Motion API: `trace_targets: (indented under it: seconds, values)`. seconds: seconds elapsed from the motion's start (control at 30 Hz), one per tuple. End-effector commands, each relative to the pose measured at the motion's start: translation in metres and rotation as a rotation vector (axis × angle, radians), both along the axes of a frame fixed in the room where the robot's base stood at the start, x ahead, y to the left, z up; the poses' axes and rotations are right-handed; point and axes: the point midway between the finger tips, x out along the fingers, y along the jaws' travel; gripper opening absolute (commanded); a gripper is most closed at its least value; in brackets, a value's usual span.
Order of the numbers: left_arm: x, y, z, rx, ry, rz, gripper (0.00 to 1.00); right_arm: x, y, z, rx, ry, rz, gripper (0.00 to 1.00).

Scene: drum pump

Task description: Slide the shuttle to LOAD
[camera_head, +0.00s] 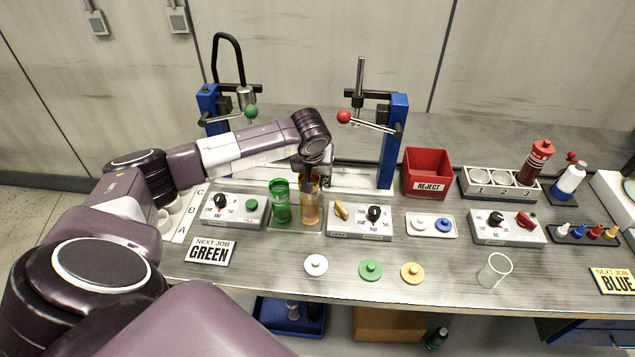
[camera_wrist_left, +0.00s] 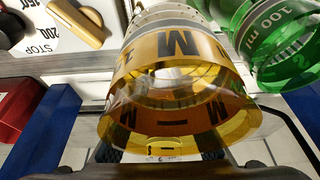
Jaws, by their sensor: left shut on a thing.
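My left gripper (camera_head: 310,183) is shut on the amber clear cup (camera_head: 311,208), over the small tray (camera_head: 284,229) in front of the left pump station. The cup also fills the middle of the left wrist view (camera_wrist_left: 180,90), its rim towards the camera and an M on its band. A green clear cup (camera_head: 280,205) stands just left of it, and shows at top right in the left wrist view (camera_wrist_left: 275,40). A pale rail (camera_head: 350,183) runs between the two blue posts. My arm hides part of it; I cannot make out a shuttle or LOAD mark. My right gripper is out of view.
Control boxes with knobs stand left (camera_head: 235,208) and right (camera_head: 360,221) of the tray. Blue posts (camera_head: 392,140) carry levers with green and red balls. A red REJECT bin (camera_head: 427,172) stands right. Coloured discs (camera_head: 370,270) and a clear cup (camera_head: 495,270) lie along the front.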

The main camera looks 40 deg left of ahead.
Motion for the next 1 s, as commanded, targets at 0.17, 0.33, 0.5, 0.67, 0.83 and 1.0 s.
trace_targets:
  seconds: [0.17, 0.33, 0.5, 0.67, 0.83, 1.0]
  values:
    - [0.002, 0.0, 0.002, -0.001, -0.005, 0.0, 0.32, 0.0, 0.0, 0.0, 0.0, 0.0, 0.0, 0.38]
    - [0.001, -0.001, 0.001, -0.001, -0.003, -0.001, 0.38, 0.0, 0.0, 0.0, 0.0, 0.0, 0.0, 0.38]
    - [0.001, -0.001, 0.001, -0.001, -0.003, -0.002, 0.38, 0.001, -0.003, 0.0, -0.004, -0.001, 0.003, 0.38]
    - [-0.003, -0.004, 0.015, -0.001, -0.005, -0.002, 0.38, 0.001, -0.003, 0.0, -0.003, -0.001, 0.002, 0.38]
    - [-0.014, -0.01, 0.047, 0.001, -0.007, -0.003, 0.38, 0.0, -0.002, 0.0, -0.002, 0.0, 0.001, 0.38]
    - [-0.025, -0.017, 0.08, 0.0, -0.007, -0.002, 0.38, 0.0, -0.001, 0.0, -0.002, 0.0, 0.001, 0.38]
